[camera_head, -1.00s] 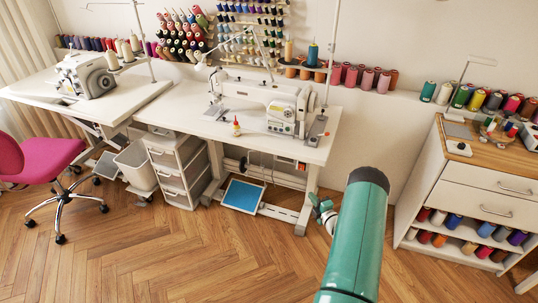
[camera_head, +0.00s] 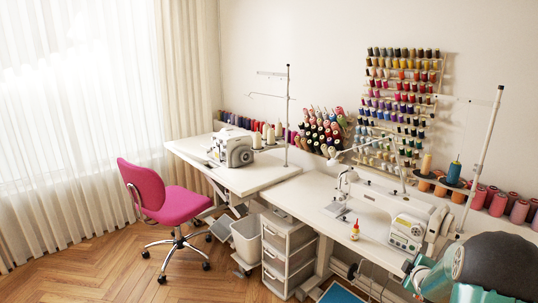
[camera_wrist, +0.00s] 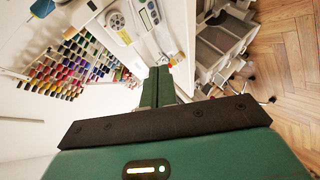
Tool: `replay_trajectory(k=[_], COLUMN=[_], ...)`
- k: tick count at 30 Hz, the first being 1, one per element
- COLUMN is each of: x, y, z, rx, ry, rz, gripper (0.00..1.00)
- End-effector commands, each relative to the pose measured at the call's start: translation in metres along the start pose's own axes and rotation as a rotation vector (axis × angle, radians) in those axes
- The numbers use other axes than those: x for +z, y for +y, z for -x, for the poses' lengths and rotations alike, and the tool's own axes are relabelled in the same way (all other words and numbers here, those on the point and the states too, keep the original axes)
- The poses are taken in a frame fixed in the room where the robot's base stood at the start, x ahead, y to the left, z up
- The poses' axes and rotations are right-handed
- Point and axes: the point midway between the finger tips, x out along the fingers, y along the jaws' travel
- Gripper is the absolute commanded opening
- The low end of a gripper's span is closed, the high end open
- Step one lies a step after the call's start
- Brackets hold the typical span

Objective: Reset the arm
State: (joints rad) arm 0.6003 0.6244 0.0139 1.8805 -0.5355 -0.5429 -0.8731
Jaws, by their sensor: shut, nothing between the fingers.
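My green and black arm (camera_head: 490,268) shows at the lower right edge of the head view, in front of the sewing table's right end. The part near my gripper there is small and partly cut off, so the fingers cannot be made out in that view. In the wrist view my gripper (camera_wrist: 160,72) shows its two green fingers pressed together, with nothing between them. The fingers point toward the white sewing machine (camera_wrist: 131,20) and its table, which appear tilted on their side.
A pink chair (camera_head: 165,200) stands at the left by the curtains. A white sewing table (camera_head: 335,215), a second table (camera_head: 245,175) and a drawer unit (camera_head: 288,250) line the wall. A spool rack (camera_head: 400,100) hangs above. Wooden floor (camera_head: 100,270) is clear at lower left.

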Motion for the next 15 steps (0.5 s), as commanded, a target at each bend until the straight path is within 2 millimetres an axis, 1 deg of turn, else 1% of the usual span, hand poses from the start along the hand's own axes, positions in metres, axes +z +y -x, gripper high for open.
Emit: replay_trajectory(k=[1,5,6,8,10,14,15], x=[-0.02,-0.059,-0.07,-0.086,-0.105,-0.136,-0.145], y=[0.012,0.03,0.033,0.037,0.041,0.04,0.038], z=[0.014,0.05,0.063,0.083,0.107,0.155,0.171], rx=[-0.009,-0.05,-0.062,-0.082,-0.104,-0.149,-0.163], ry=[-0.011,-0.058,-0.072,-0.093,-0.116,-0.157,-0.168], rz=[-0.026,-0.121,-0.153,-0.2,-0.256,-0.363,-0.397], gripper=[0.0,0.0,0.0,0.0,0.0,0.0,0.0])
